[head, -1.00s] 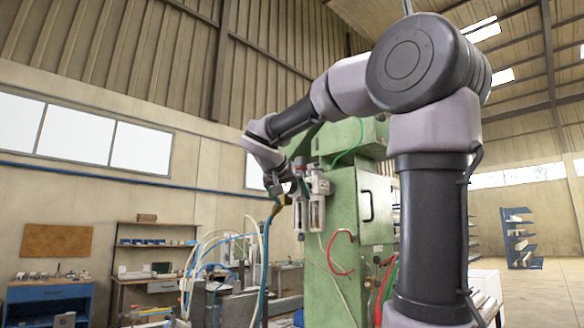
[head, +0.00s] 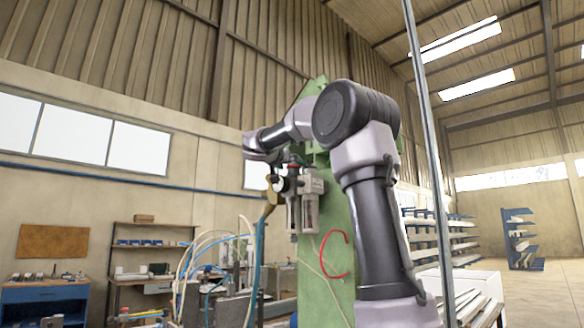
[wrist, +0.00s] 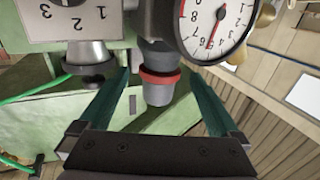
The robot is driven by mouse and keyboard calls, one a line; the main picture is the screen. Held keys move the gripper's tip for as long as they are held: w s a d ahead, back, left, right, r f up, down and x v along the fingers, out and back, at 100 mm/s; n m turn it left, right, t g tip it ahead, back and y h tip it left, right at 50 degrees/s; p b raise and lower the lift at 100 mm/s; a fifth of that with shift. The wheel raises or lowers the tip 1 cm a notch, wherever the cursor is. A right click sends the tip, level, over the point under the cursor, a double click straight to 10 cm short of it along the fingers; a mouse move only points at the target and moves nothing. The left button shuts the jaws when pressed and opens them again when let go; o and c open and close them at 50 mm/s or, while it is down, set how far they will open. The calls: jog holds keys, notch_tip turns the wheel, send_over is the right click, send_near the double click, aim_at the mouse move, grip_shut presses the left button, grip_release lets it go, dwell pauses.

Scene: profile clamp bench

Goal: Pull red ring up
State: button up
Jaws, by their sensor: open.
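The red ring (wrist: 160,77) sits around a grey cylindrical knob (wrist: 158,92) in the wrist view, beneath the round pressure gauge (wrist: 216,28). My gripper (wrist: 157,82) is open, with one teal finger on each side of the ring. Gaps show between the fingers and the ring, and nothing is held. In the head view the air unit (head: 311,184) with its hanging bowls is on the green machine.
A dark-knobbed fitting (wrist: 88,62) is close to the left finger, below a plate marked 1 2 3 (wrist: 70,17). The green machine (head: 335,265) stands behind. A thin metal post (head: 428,150) stands at the right.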

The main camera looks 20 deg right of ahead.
jog(key=shift+x, duration=0.8)
grip_shut()
jog(key=shift+r, duration=0.45)
grip_release()
jog(key=v, duration=1.1)
jog(key=shift+d, duration=0.1)
